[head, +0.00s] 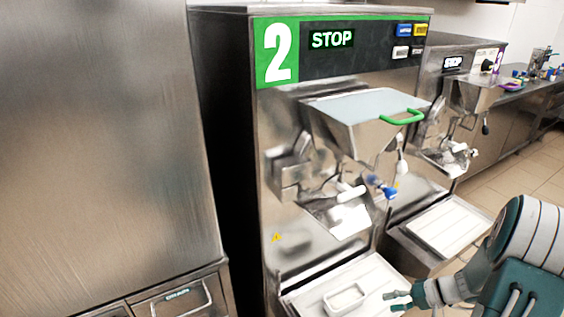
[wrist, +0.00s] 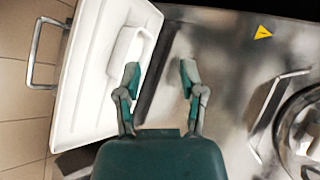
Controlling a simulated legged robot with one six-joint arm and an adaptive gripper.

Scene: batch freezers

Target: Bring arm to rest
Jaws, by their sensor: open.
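My gripper (head: 398,300) is at the lower right in the head view, over the right edge of the white tray of the freezer marked 2. In the wrist view my gripper (wrist: 159,75) has its two teal fingers spread apart with nothing between them. My teal and grey arm comes in from the lower right corner of the head view. It is bent, and most of it is out of the picture.
The freezer marked 2 (head: 230,120) has a green-handled lid (head: 402,117) and a blue-tipped lever (head: 382,188). Its white tray (head: 375,275) also shows in the wrist view (wrist: 85,110). Another freezer (head: 430,90) stands behind. A steel cabinet (head: 100,140) fills the left.

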